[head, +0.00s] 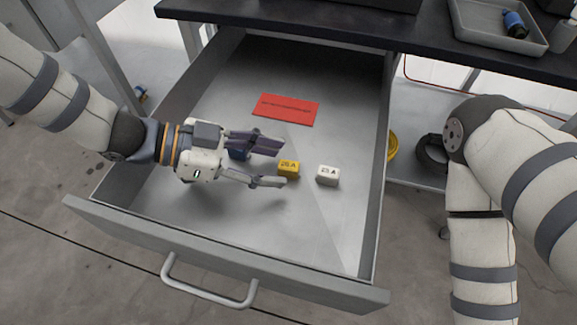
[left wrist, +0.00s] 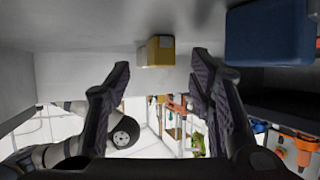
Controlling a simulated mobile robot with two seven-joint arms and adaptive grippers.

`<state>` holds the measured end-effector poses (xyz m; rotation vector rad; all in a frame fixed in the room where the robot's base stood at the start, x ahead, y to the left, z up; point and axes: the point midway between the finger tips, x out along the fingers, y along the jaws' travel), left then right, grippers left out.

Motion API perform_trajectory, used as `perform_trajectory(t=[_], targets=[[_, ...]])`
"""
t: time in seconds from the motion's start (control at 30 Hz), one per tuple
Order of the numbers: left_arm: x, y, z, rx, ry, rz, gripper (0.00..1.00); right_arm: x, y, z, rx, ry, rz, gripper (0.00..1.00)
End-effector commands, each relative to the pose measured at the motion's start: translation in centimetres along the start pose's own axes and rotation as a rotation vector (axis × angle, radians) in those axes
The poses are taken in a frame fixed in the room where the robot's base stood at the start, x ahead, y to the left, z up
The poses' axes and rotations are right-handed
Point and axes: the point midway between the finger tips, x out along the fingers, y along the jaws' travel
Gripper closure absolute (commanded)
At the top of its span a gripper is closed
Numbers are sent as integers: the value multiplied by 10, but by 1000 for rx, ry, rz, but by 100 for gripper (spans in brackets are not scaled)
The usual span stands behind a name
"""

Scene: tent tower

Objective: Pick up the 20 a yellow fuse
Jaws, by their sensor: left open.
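The yellow fuse (head: 289,169), marked 20 A, sits on the floor of the open drawer (head: 225,240). My left gripper (head: 284,164) is open and low inside the drawer, with its fingers pointing right toward the yellow fuse. In the left wrist view the yellow fuse (left wrist: 156,51) shows just beyond and between the two open fingertips (left wrist: 158,65); nothing is held. A white fuse (head: 328,175), marked 25 A, sits to the right of the yellow one. A blue fuse (head: 239,154) is partly hidden behind the left fingers; it also shows in the left wrist view (left wrist: 270,32).
A red card (head: 286,109) lies flat farther back in the drawer. The drawer's walls and front panel with its handle (head: 208,290) surround the gripper. A dark worktop (head: 350,30) overhangs the back, with a grey tray (head: 497,28) on it. The drawer's front right floor is clear.

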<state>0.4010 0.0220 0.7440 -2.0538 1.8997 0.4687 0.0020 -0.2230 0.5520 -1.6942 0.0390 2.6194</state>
Motion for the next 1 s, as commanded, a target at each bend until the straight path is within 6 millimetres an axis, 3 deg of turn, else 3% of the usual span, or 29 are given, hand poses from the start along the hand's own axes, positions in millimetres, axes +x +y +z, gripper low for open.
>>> perform_trajectory(t=[0.13,0.37,0.6,1.0], targets=[[22,0,1,0,0,1,51,3,0,1,0,-6,0,60],[25,0,0,1,0,-1,51,3,0,1,0,-5,1,60],[24,0,0,0,0,-1,100,3,0,1,0,-5,1,60],[22,-1,-6,3,0,-1,100,1,0,0,0,-2,1,60]])
